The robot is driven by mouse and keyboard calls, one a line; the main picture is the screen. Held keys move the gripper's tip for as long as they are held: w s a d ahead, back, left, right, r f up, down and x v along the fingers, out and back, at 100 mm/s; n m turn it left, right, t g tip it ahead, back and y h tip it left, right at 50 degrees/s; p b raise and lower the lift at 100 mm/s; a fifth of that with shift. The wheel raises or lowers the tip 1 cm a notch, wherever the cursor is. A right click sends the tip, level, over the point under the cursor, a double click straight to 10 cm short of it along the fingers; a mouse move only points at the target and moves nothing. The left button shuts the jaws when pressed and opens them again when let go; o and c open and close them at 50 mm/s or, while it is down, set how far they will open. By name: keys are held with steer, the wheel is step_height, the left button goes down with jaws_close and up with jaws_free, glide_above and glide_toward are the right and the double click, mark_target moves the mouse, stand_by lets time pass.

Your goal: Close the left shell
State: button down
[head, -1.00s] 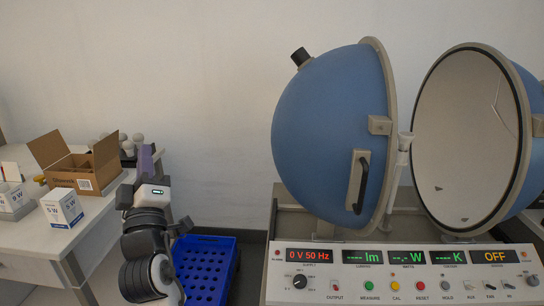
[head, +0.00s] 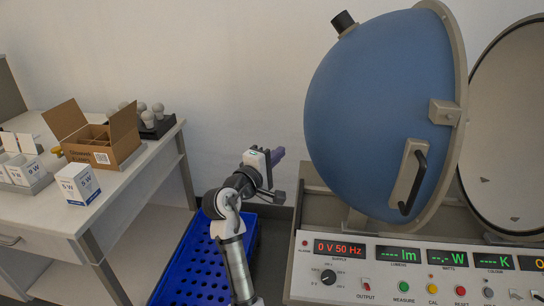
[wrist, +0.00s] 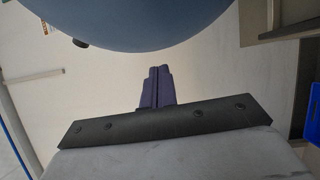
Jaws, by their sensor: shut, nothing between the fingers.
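The left shell (head: 375,110) is a large blue half-sphere with a grey rim and a black handle (head: 413,182) on a beige plate. It stands open, apart from the right shell (head: 510,130), whose pale inside shows. My gripper (head: 277,156) has purple fingers and is to the left of the left shell, not touching it. The fingers (wrist: 157,87) are shut and empty in the wrist view, where the blue curve of the shell (wrist: 130,22) shows above them. The handle is not clear in the wrist view.
The control panel (head: 400,280) runs below the shells. A blue crate (head: 195,270) is on the floor under my arm. The table (head: 110,215) at left holds an open carton (head: 100,140), bulbs (head: 152,115) and small white boxes (head: 76,184). The wall behind is bare.

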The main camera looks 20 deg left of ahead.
steer(key=w+d, duration=0.1)
steer(key=w, duration=0.1)
steer(key=w+d+p, duration=0.1)
steer(key=w, duration=0.1)
steer(key=w+d+p, duration=0.1)
steer(key=w, duration=0.1)
steer(key=shift+w+d+r, duration=0.1)
steer(key=shift+w+r, duration=0.15)
steer(key=shift+r, duration=0.1)
steer(key=shift+w+d+f, duration=0.1)
steer(key=shift+w+d, duration=0.2)
steer(key=shift+d, duration=0.05)
steer(key=shift+d, duration=0.1)
